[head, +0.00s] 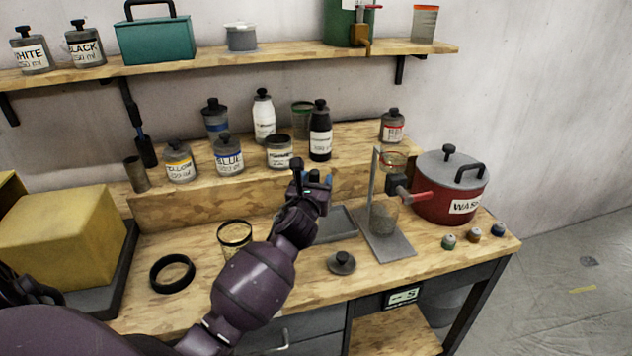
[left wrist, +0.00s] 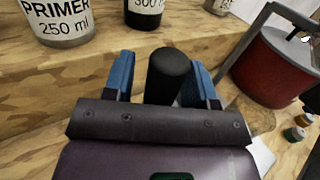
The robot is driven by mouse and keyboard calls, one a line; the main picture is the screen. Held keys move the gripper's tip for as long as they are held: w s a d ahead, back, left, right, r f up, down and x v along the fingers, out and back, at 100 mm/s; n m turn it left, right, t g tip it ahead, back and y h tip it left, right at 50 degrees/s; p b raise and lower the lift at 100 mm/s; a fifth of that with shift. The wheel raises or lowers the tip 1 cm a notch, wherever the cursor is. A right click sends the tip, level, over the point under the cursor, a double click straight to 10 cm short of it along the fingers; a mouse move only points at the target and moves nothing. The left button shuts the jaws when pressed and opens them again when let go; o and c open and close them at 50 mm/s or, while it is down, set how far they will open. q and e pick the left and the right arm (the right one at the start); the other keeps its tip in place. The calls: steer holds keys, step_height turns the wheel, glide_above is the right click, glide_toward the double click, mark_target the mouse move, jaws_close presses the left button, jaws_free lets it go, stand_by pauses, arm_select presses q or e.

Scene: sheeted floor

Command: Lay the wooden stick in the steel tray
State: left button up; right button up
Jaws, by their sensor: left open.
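The steel tray (head: 338,228) lies on the bench in the head view, partly hidden behind my left gripper. My left gripper (head: 319,176) is raised over the tray's back-left side, with its blue fingers apart. In the left wrist view the open fingers (left wrist: 165,82) stand on both sides of a dark rounded cylinder (left wrist: 168,72); I cannot tell what it is. I cannot make out the wooden stick in either view; my arm and gripper hide part of the bench. My right gripper is not in view.
A metal stand (head: 386,246) with a beaker is right of the tray, by a red pot (head: 449,190). A dark knobbed lid (head: 342,263) lies in front. A glass jar (head: 235,235) and black ring (head: 172,273) are left. Several paint bottles stand on the raised ledge behind.

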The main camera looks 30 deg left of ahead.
arm_select(q)
steer(key=v, duration=1.2)
steer(key=shift+r, duration=0.1)
